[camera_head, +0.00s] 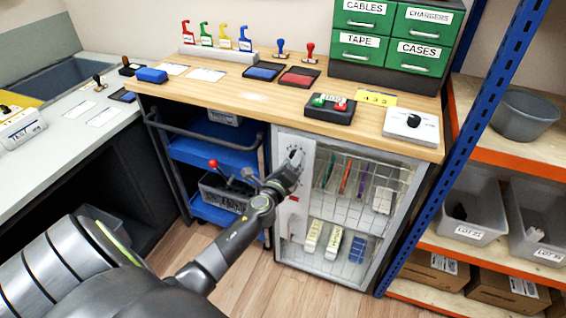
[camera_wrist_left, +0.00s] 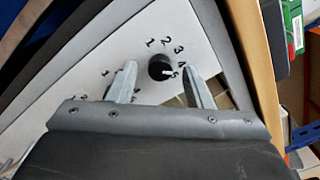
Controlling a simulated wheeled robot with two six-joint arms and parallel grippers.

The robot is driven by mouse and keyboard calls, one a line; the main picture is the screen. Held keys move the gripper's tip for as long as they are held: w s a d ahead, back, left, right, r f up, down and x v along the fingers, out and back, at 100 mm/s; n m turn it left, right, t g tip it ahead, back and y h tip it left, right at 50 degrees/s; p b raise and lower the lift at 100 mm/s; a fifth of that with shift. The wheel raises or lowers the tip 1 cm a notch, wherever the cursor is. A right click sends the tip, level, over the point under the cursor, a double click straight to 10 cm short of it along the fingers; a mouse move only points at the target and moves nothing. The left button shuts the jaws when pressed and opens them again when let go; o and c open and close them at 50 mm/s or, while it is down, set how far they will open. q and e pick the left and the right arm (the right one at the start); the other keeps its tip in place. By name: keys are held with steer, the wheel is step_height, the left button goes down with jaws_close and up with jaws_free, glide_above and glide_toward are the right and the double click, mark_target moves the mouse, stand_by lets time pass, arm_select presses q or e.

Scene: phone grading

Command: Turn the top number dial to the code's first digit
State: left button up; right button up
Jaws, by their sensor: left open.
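The top number dial (camera_wrist_left: 158,67) is a round black knob with a white pointer mark, on a white panel (camera_wrist_left: 75,68) with printed digits around it. The mark points toward the 5. My left gripper (camera_head: 291,163) is open in front of the panel, its fingertips on either side of the dial; I cannot tell whether they touch it. In the head view the gripper mostly hides the dial. More digits of a lower dial show in the wrist view, partly behind a finger. A yellow card (camera_head: 375,98) on the counter carries digits, too small to read surely. My right gripper is not in view.
The dial panel belongs to a cabinet with a wire-mesh door (camera_head: 340,215) holding pens and boxes. A blue cart (camera_head: 205,150) stands left of it, and a blue rack post (camera_head: 455,155) right. Black button box (camera_head: 330,108) and white knob box (camera_head: 412,124) sit on the counter above.

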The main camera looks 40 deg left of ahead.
arm_select(q)
steer(key=b+v, duration=0.1)
steer(key=v, duration=1.6)
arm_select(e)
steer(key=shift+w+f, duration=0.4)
arm_select(q)
steer(key=shift+s+f, duration=0.1)
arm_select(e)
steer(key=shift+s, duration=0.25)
